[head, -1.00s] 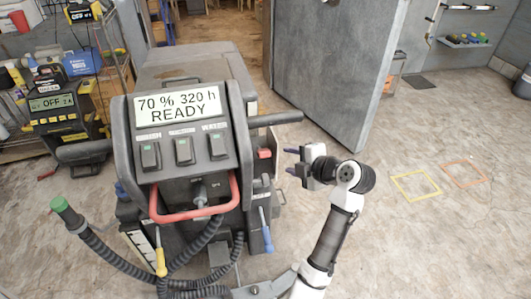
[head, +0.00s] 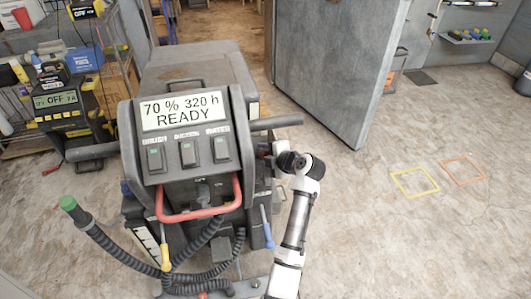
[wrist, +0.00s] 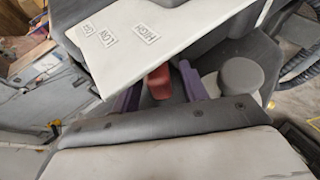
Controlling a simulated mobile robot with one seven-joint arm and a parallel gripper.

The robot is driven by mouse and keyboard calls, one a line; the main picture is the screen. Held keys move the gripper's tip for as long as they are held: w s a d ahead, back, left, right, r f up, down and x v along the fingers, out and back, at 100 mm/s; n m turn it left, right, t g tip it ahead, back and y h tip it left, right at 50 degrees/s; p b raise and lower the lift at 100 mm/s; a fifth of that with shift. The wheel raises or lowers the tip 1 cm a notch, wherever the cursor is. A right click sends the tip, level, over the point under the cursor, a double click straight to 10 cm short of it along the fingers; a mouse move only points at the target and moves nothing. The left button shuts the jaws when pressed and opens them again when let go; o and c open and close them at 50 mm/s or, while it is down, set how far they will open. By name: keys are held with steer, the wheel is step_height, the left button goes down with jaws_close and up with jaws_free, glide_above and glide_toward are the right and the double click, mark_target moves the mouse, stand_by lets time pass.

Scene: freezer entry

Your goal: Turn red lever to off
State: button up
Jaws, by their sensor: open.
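The red lever (wrist: 158,82) shows in the wrist view at the edge of a pale panel with labels, one reading HIGH and one LOW; the third is hard to read. My gripper (wrist: 160,76) is open, with one purple finger on each side of the lever. I cannot tell whether either finger touches it. In the head view my gripper (head: 277,151) is at the right side of the grey machine (head: 190,85), and my wrist hides the lever there.
The machine's screen (head: 180,112) reads 70 % 320 h READY. A red U-shaped handle (head: 200,216) and hoses are on its front. A dark side handle (head: 276,122) sticks out just above my gripper.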

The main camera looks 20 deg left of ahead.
steer(key=shift+c, duration=0.4)
jaws_close()
steer(key=shift+w+b, duration=0.1)
steer(key=shift+b, duration=0.2)
